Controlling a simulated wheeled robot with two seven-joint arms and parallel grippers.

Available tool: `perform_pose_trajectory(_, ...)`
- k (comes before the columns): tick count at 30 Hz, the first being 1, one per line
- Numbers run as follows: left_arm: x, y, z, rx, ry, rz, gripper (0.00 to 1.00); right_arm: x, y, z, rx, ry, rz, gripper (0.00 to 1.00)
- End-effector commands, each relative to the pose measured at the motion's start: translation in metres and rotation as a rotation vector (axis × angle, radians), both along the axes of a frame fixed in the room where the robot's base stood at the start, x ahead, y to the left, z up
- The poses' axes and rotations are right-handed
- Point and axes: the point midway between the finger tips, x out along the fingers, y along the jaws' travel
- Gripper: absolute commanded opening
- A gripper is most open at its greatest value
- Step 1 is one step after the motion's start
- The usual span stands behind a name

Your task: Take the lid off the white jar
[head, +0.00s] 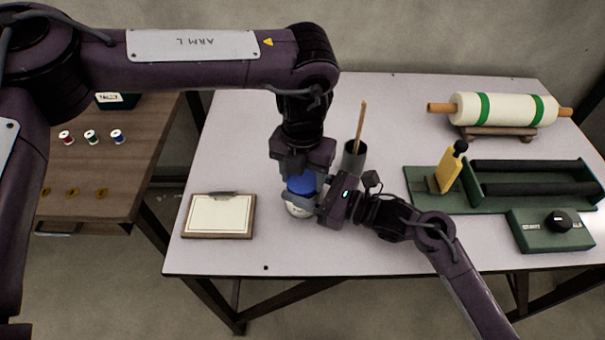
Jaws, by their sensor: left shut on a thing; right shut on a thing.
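The white jar (299,211) stands near the middle of the table's front part, mostly covered by my grippers. Its blue lid (301,187) sits at its top; I cannot tell whether there is a gap between lid and jar. My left gripper (302,179) points down from above and is shut on the blue lid. My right gripper (308,203) reaches in from the right and is shut on the jar's body. Parts of both jar and lid are hidden by the fingers.
A grey cup (354,158) with a wooden stick stands close behind my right gripper. A clipboard (219,215) lies to the left. A green roller device (535,183), a control box (550,231) and a cloth roll (505,110) are at the right. The table's front centre (370,255) is clear.

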Motion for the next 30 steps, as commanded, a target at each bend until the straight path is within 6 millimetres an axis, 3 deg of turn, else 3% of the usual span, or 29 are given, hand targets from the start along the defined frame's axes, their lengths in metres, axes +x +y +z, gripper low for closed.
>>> perform_pose_trajectory(16,-0.0013,0.0004,-0.0004,0.003,0.004,-0.001,0.28,0.0015,-0.0017,-0.0013,-0.003,0.003,-0.005,0.00)
perform_pose_trajectory(17,-0.0014,0.0004,-0.0004,0.003,0.004,-0.001,0.56,0.0015,-0.0017,-0.0013,-0.003,0.003,-0.006,0.00)
perform_pose_trajectory(21,-0.0012,0.0002,-0.0003,0.002,0.003,-0.001,0.74,0.0012,-0.0016,-0.0013,-0.003,0.003,-0.005,0.00)
perform_pose_trajectory(30,-0.0005,0.0001,0.0005,0.000,0.001,-0.001,0.77,0.0004,-0.0008,-0.0014,-0.003,0.003,-0.002,0.00)
